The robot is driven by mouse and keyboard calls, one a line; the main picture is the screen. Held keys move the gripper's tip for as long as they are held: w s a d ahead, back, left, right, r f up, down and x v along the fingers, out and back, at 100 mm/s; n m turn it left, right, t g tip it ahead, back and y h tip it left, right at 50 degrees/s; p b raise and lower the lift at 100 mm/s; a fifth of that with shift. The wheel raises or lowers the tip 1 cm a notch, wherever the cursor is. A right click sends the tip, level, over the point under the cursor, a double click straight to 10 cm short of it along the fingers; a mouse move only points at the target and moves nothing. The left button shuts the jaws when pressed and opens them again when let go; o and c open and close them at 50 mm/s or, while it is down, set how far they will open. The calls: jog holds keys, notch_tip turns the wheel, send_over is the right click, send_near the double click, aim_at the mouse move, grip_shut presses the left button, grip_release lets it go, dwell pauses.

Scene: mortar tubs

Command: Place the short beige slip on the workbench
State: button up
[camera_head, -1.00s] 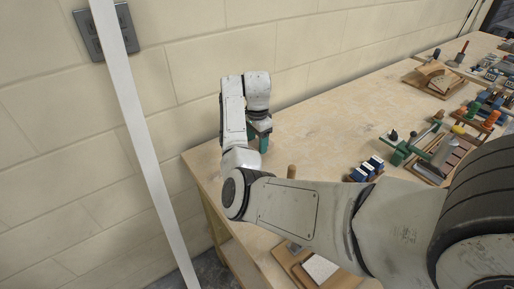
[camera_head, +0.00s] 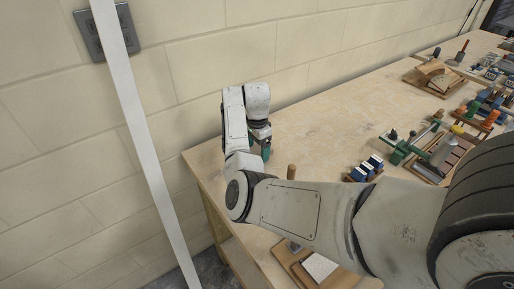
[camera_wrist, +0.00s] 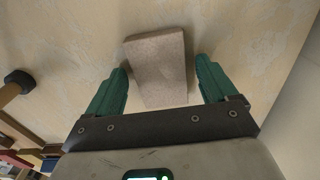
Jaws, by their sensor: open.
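The beige slip (camera_wrist: 158,72) is a short, rough, slightly tapered block in the wrist view. It lies on the bare wood of the workbench (camera_wrist: 225,30). My gripper (camera_wrist: 160,82) is open, with one green finger on each side of the slip and a visible gap on both sides. In the head view my gripper (camera_head: 262,150) is low over the left end of the workbench (camera_head: 320,125), near the wall. The slip is hidden behind my arm there.
A wooden peg (camera_head: 291,172) and a rack of blue blocks (camera_head: 367,168) stand to the right of my gripper. More tools and racks (camera_head: 430,145) fill the right side. The wall (camera_head: 180,70) is close behind. The bench surface between is clear.

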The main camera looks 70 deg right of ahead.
aim_at(257, 151)
jog(key=shift+r, duration=0.1)
notch_tip(257, 151, up, 12)
jog(key=shift+b, duration=0.35)
dwell(0.4)
